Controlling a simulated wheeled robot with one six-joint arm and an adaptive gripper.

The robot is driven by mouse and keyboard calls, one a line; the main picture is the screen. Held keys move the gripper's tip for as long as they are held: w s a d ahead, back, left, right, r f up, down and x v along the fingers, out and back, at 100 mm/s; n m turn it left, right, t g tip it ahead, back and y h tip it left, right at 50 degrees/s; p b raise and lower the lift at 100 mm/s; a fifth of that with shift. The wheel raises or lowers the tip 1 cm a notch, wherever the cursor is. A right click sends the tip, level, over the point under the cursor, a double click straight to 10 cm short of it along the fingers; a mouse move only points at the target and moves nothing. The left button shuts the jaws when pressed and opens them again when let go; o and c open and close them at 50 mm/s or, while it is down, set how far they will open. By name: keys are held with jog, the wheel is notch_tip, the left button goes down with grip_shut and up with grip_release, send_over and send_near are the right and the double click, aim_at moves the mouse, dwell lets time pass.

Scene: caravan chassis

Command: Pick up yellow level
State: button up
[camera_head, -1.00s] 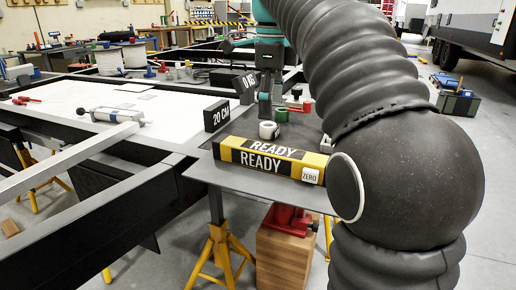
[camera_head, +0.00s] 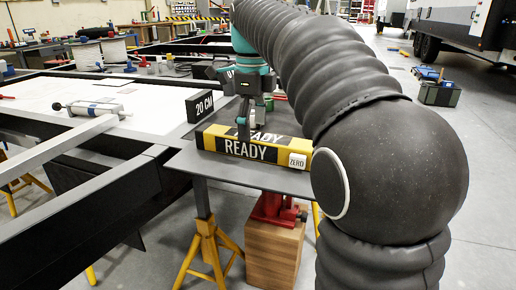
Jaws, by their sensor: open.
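The yellow level (camera_head: 278,154) is a long yellow and black box with "READY" on it and a white "ZERO" label at its right end. It lies on a dark flat plate (camera_head: 195,168) near the middle of the head view. My gripper (camera_head: 243,132) points down at the level's left part, with one dark finger in front of the "READY" lettering. The gripper is open. The far finger is hidden, so I cannot tell whether the fingers touch the level.
A black "20 CM" block (camera_head: 200,106) stands just left of my gripper. A silver cylinder (camera_head: 95,109) lies on the white panel at left. A yellow stand (camera_head: 207,250) and wooden block (camera_head: 275,255) are below the plate.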

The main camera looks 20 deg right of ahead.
aim_at(253, 135)
notch_tip(253, 135, down, 4)
jog(key=shift+w+d+b, duration=0.1)
jog(key=shift+b, duration=0.25)
jog(key=c, duration=1.5)
jog(key=shift+r, duration=0.1)
